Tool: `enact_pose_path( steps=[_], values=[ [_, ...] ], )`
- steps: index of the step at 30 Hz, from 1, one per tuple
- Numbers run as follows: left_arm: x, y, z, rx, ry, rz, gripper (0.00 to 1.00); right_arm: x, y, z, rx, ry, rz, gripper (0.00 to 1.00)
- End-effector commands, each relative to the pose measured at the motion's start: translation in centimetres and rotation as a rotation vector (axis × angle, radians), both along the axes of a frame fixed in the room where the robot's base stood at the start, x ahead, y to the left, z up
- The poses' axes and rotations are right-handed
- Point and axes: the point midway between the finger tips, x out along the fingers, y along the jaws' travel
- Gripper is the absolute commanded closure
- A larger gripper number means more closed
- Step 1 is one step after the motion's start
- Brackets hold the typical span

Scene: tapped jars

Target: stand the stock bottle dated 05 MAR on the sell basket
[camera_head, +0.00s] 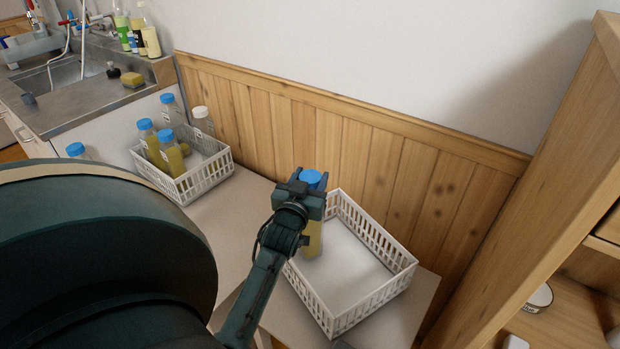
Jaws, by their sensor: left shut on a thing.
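My left gripper (310,200) is shut on a bottle with a blue cap and yellow contents (313,240). The bottle is upright over the near left side of a white slatted basket (375,297) on the right. The gripper and wrist hide much of the bottle, and I cannot tell whether its base touches the basket floor. No date on it is readable. The rest of this basket's floor is bare. A second white basket (207,175) on the left holds several bottles, some with blue caps and one with a white cap (202,122). My right gripper is not in view.
Another blue-capped bottle (77,151) stands left of the left basket, partly hidden by my arm. Wood panelling (300,120) runs behind the table (232,222). A sink counter (95,105) is at the far left, and wooden shelving (545,190) is on the right.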

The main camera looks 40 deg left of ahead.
Motion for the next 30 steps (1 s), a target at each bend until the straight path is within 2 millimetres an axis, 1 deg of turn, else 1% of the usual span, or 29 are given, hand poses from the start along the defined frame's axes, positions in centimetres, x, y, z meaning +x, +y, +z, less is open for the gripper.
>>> enact_pose_path(
  steps=[1, 29, 30],
  values=[
    [0.06, 0.02, 0.22, 0.003, -0.007, 0.000, 1.00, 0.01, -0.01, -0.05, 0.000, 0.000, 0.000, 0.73],
    [0.05, 0.01, -0.61, 0.002, -0.005, 0.000, 1.00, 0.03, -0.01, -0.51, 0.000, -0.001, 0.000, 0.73],
    [0.05, 0.01, -0.63, 0.002, -0.005, 0.000, 0.49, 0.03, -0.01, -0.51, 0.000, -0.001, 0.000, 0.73]
  ],
)
